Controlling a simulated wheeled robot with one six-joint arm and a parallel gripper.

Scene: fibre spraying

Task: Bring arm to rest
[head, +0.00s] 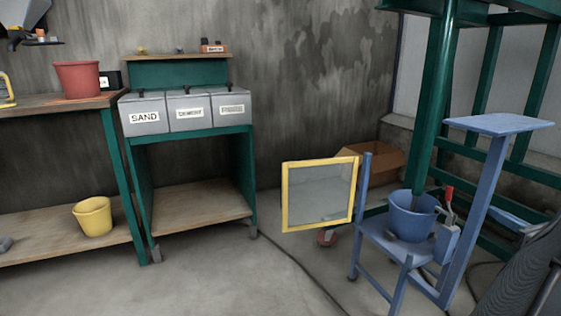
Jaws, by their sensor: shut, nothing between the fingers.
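My gripper is not clearly in view, and no part of my arm can be made out for certain. A dark grey shape (22,14) is cut off by the top left corner of the head view; I cannot tell what it is.
A workbench with a red bucket (78,79) and a yellow bucket (93,216) is at left. A green cabinet has bins marked sand (144,117) and others. Floor (235,285) is clear in front, except a cable.

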